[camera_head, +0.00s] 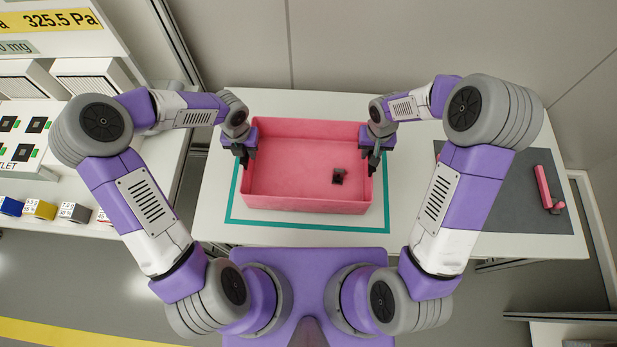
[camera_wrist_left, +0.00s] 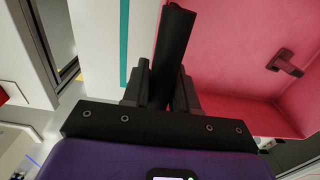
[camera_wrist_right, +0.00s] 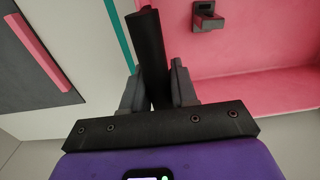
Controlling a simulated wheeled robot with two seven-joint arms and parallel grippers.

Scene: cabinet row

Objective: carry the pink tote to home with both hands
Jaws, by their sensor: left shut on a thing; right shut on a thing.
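The pink tote (camera_head: 300,188), an open box, is level over the white table inside or above a teal outline (camera_head: 300,225). The tote covers the outline's far side; I cannot tell whether its base touches the table. My left gripper (camera_head: 243,153) is shut on a dark bar (camera_wrist_left: 174,45) at the tote's left side. My right gripper (camera_head: 373,160) is shut on a matching dark bar (camera_wrist_right: 148,45) at its right side. No label shows which spot is home.
A dark grey mat (camera_head: 500,205) with a pink handle-like piece (camera_head: 546,188) lies on the table's right. A shelf unit at left holds small coloured blocks (camera_head: 40,209). A wall stands behind the table. Bare white table (camera_head: 300,100) shows beyond the tote.

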